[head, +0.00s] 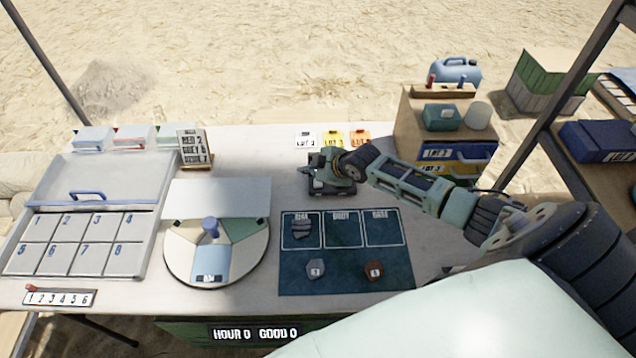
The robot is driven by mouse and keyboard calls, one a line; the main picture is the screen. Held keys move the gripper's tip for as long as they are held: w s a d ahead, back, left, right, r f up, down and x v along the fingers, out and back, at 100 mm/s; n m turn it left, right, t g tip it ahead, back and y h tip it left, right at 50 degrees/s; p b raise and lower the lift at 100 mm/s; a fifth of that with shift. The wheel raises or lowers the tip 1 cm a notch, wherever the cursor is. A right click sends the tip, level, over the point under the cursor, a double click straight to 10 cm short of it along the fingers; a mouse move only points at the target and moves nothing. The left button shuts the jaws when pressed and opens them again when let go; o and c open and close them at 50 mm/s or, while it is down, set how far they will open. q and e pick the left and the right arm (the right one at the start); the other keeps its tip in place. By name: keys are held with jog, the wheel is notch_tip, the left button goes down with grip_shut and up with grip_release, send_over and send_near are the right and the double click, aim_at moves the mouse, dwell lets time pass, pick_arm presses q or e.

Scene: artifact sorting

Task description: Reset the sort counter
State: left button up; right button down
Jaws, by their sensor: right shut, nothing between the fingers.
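A black display (256,334) on the table's front side reads "HOUR 0 GOOD 0". A white strip numbered 1 to 6 (60,298) with a small red knob at its left end lies at the front left corner. I cannot tell for certain which part is the sort counter's reset. My right arm comes in from the right, and my right gripper (335,170) is shut and empty over a dark, low device (327,188) at the table's middle. The gripper hides much of that device; I cannot tell whether they touch. My left gripper is out of view.
A dark teal mat (346,278) with stones lies in front of the right gripper. A round sorting dish (178,262) and a numbered compartment tray (128,262) stand to the left. Small tags (333,139) lie behind. A wooden shelf box (408,130) stands at back right.

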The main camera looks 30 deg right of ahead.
jog(key=shift+f+b, duration=0.4)
jog(key=shift+f, duration=0.55)
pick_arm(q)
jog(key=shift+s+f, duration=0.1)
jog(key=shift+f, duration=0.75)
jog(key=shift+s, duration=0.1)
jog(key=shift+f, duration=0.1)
pick_arm(e)
jog(key=shift+f, duration=0.15)
pick_arm(q)
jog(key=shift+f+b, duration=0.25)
jog(key=shift+b, duration=0.1)
pick_arm(e)
jog(key=shift+f, duration=0.3)
pick_arm(q)
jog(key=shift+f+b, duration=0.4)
jog(key=shift+b, duration=0.05)
pick_arm(e)
jog(key=shift+f, duration=0.5)
pick_arm(q)
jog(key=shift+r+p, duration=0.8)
jog(key=shift+p, duration=0.05)
pick_arm(e)
jog(key=shift+r, duration=0.95)
